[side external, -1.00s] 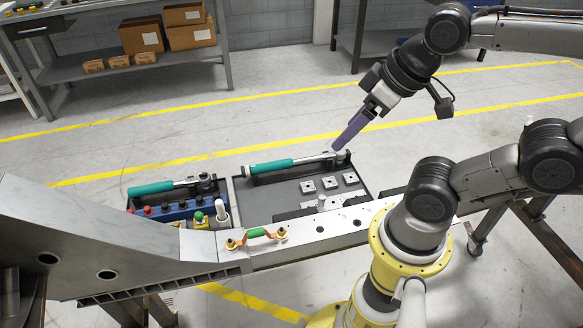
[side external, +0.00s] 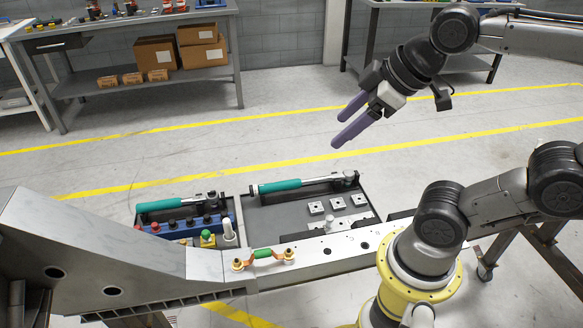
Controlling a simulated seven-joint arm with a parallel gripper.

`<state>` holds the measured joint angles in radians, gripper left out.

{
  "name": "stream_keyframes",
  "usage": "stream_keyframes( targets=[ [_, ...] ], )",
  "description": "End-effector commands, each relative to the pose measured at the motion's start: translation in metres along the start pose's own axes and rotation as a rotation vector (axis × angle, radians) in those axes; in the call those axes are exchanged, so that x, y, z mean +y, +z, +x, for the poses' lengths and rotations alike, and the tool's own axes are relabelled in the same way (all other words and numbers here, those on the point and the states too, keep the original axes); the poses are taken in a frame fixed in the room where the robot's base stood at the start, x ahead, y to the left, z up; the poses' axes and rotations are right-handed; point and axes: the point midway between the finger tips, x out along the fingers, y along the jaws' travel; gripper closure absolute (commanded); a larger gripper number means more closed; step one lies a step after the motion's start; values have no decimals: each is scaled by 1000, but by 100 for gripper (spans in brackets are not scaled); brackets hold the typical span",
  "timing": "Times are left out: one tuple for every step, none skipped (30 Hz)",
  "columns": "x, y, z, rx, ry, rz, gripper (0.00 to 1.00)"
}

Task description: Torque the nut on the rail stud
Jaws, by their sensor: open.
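A grey metal rail (side external: 322,257) runs across the front. On it lies a short copper strap with a green middle (side external: 263,253), with a brass nut (side external: 238,265) at its left end and another brass nut (side external: 288,257) at its right end. A torque wrench with a green handle (side external: 280,187) lies in the dark tray (side external: 270,216) behind the rail. A second green-handled wrench (side external: 160,205) lies in the left tray. My gripper (side external: 341,130) is open and empty, its two purple fingers apart, in the air above and behind the first wrench's head. Which stud is meant is not clear.
Several square plates (side external: 338,203) lie in the tray's right part. Blue holder (side external: 190,226) with dark sockets sits at left, near a green-topped piece (side external: 208,238) and a white cylinder (side external: 228,230). A yellow base ring (side external: 430,290) is mine.

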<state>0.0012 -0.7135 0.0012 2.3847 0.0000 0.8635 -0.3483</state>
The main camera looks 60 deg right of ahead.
Motion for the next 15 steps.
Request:
stream_keyframes(
  targets=[
    [8, -17, 0, 5, 6, -54, 32],
    [12, -26, 0, 8, 10, -82, 32],
    [18, -37, 2, 10, 15, -117, 32],
    [22, -44, 3, 9, 19, -142, 32],
    [26, -52, 5, 8, 22, -166, 32],
    [33, -63, 8, 5, 26, -196, 32],
    [38, -70, 11, 1, 29, -219, 32],
    [43, -78, 15, -3, 31, -242, 32],
    [51, -89, 20, -10, 34, -273, 32],
    [58, -97, 26, -16, 36, -295, 32],
    [65, -106, 32, -24, 38, -318, 32],
    [74, -116, 42, -35, 39, -350, 32],
    [82, -124, 50, -45, 39, -371, 32],
    [90, -131, 58, -55, 39, -392, 32],
    [100, -139, 71, -68, 38, -420, 32]
  ],
)
